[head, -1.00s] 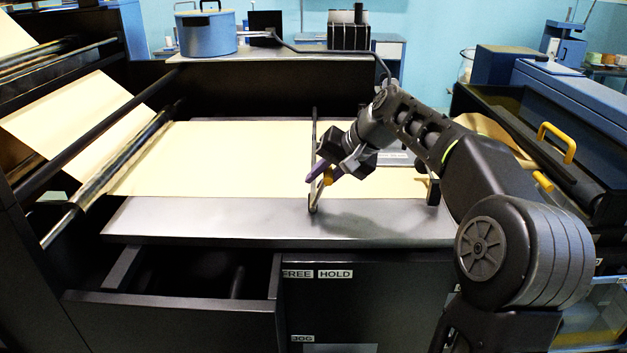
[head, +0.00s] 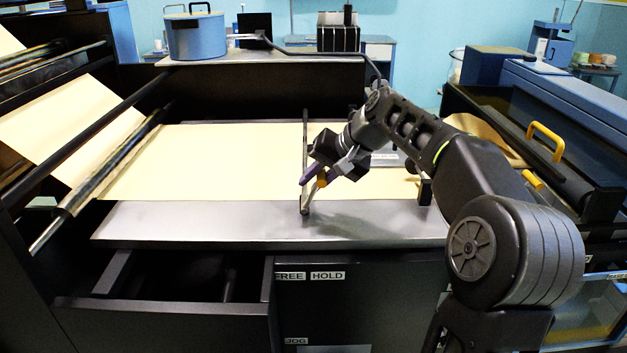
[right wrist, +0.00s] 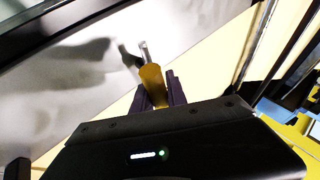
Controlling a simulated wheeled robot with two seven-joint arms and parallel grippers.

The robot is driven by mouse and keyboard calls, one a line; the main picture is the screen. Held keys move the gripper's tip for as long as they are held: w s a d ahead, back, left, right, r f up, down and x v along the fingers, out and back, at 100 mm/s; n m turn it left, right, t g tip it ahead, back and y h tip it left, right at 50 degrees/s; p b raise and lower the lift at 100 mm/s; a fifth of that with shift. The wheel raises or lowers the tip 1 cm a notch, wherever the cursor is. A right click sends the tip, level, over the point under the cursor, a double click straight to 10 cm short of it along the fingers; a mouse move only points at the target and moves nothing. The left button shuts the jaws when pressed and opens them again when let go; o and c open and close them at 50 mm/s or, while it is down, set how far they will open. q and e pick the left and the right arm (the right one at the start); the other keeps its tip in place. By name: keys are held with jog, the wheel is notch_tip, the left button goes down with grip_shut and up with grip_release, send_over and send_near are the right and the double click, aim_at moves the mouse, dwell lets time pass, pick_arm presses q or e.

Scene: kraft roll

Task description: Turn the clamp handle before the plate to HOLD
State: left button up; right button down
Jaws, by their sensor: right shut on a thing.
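The right wrist view shows the yellow grip (right wrist: 153,84) between the fingers (right wrist: 158,92), with the bare metal stem beyond. FREE (head: 290,276) and HOLD (head: 327,276) labels sit on the dark front panel below. The handle leans a little to the right in the head view; its exact setting is unclear. My left gripper is out of view.
Cream paper (head: 215,160) runs flat over the bench, under a thin dark bar (head: 305,135). Rollers (head: 110,170) stand at left, above an open drawer (head: 165,305). A blue pot (head: 195,38) is on the back shelf.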

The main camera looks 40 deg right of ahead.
jog(key=shift+d+r, duration=0.1)
jog(key=shift+r, duration=0.15)
dwell(0.3)
jog(key=c, duration=1.6)
grip_release()
jog(key=shift+o, duration=1.4)
jog(key=shift+f, duration=0.1)
jog(key=shift+v, duration=3.9)
